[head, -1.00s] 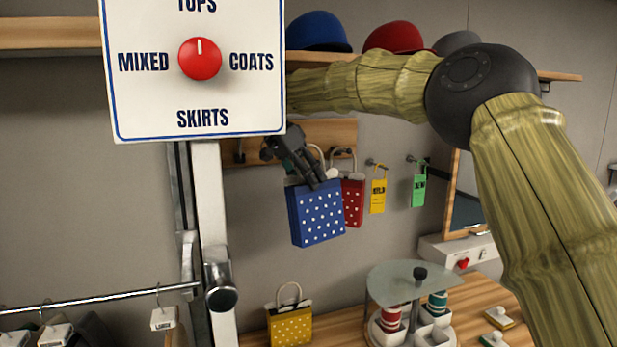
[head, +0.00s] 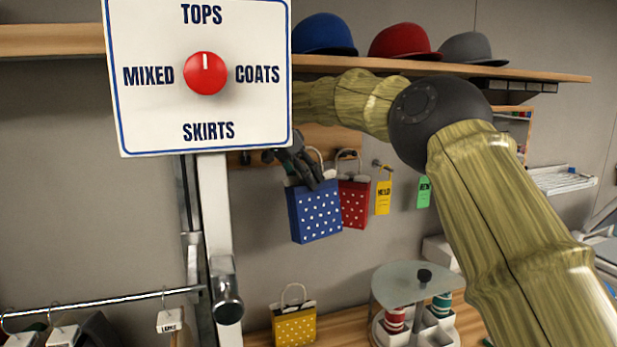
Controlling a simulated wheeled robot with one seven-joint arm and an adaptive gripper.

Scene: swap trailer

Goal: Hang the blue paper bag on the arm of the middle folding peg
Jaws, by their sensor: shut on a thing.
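The blue paper bag (head: 315,212) with white dots hangs from my gripper (head: 314,180), in front of the wooden peg board (head: 325,138). My gripper is shut on the bag near its top and handle. The red dotted bag (head: 355,203) hangs just right of the blue bag, its handle at a peg (head: 347,154) on the board. The middle folding peg cannot be made out; my gripper, the blue bag and the sign hide part of the board. I cannot tell whether the blue bag's handle touches a peg.
A white sign (head: 150,120) with a red knob stands close at left, covering part of my arm. A yellow bag (head: 294,327) stands on the counter below, beside a round glass-topped holder (head: 415,285). Yellow (head: 383,198) and green tags (head: 424,192) hang at right. A hat shelf (head: 450,70) runs above.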

